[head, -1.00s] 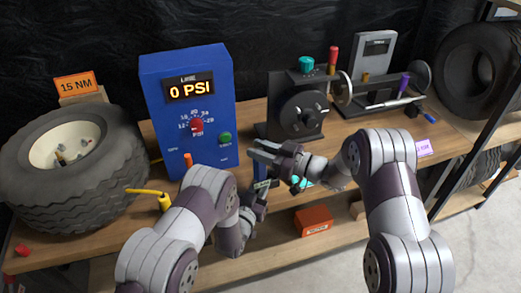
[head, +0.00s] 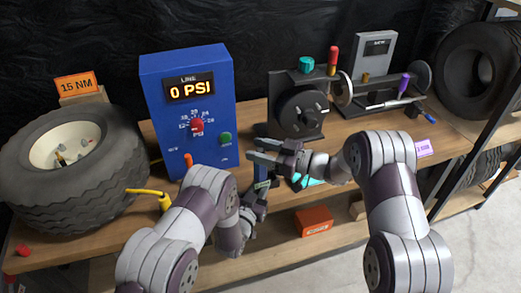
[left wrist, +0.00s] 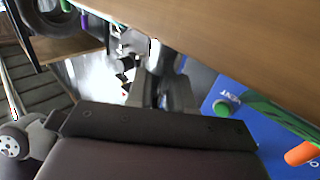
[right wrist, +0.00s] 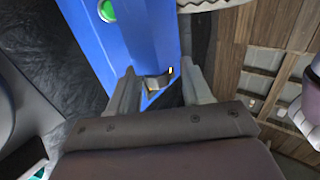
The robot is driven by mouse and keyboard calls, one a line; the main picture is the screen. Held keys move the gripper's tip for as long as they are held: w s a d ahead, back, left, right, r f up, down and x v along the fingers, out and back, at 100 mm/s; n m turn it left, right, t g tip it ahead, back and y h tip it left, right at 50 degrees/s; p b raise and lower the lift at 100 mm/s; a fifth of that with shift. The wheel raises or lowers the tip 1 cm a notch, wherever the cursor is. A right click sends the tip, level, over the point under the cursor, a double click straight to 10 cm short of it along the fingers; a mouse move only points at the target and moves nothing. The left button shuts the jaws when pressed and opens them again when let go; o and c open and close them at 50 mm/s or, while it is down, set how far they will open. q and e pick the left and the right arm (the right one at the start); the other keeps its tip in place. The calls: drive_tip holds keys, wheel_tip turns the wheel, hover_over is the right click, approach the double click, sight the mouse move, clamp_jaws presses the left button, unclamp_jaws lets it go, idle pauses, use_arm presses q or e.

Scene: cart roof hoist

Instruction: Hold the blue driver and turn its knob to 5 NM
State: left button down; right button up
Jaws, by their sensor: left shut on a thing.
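The blue driver (head: 262,172) shows as a narrow upright blue piece between my two grippers, in front of the bench edge. My left gripper (head: 261,186) is shut on its lower part from below. My right gripper (head: 266,155) is at its upper end. In the left wrist view the left fingers (left wrist: 162,85) are close together. The knob's setting cannot be read.
A blue gauge box (head: 152,110) reading 0 PSI stands behind the grippers. A tyre (head: 75,205) with an orange 15 NM sign (head: 77,84) is at left. A black wheel machine (head: 268,105) stands behind right. A red box (head: 313,220) sits on the lower shelf.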

use_arm(q)
drive_tip(key=shift+s+f, duration=0.1)
drive_tip(key=shift+f, duration=0.15)
use_arm(e)
drive_tip(key=v, duration=1.2)
drive_tip(key=shift+s, duration=0.1)
idle(0.6)
use_arm(q)
drive_tip(key=c, duration=1.1)
unclamp_jaws()
drive_tip(key=shift+o, duration=0.9)
drive_tip(key=shift+r, duration=0.1)
